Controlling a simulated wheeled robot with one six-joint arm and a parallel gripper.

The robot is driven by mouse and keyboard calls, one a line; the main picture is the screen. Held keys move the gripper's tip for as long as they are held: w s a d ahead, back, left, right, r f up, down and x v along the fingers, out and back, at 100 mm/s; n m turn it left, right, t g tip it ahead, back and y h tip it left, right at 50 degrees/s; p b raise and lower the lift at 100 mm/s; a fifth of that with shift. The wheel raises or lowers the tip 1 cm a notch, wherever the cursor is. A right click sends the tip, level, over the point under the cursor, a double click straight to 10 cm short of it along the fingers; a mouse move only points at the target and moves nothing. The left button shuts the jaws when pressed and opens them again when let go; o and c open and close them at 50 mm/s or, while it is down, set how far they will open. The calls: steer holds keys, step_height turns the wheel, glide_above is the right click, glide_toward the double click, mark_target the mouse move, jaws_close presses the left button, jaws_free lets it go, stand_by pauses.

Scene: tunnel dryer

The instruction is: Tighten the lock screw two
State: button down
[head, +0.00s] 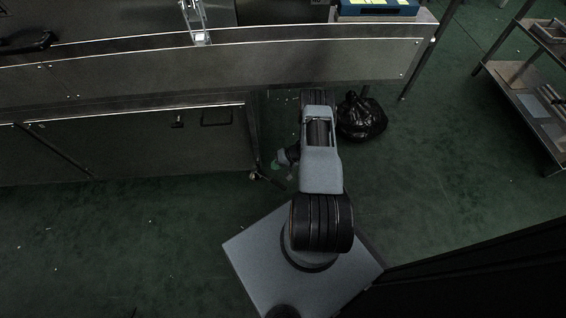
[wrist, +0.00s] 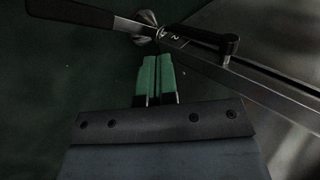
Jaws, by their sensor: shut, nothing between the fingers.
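In the wrist view, a short black lever with a round end (wrist: 228,44) sits on a metal rail (wrist: 255,87). It looks like lock screw two, as a handwritten-looking "2" shows on the metal beside it. The lever points up-left from its round end. My gripper (wrist: 157,58) has green fingers, pressed together and empty. Its tips are just below the rail in the picture, left of the lever's round end and apart from it. In the head view my gripper (head: 275,164) is small and dark, near the machine's lower corner; the lock screw cannot be made out there.
A larger black handle (wrist: 70,12) and a rounded metal piece (wrist: 147,18) lie at the rail's upper left. The long metal machine (head: 220,66) fills the upper left of the head view. A black bag (head: 361,117) lies behind my arm. A shelf rack (head: 530,100) stands right.

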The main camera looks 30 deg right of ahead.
mark_target(259, 167)
steer(key=shift+w+a+f+b, duration=0.15)
steer(key=shift+w+a, duration=0.2)
steer(key=shift+a, duration=0.35)
steer(key=shift+w+a+f+b, duration=0.1)
steer(key=shift+w+a+b, duration=0.1)
steer(key=shift+w+a, duration=0.35)
steer(key=shift+w+a+f+b, duration=0.15)
steer(key=shift+w+a, duration=0.05)
steer(key=shift+a, duration=0.6)
steer(key=shift+w+a+f+b, duration=0.25)
steer(key=shift+a+b, duration=0.2)
steer(key=shift+r, duration=0.1)
steer(key=shift+a, duration=0.1)
steer(key=shift+r, duration=0.2)
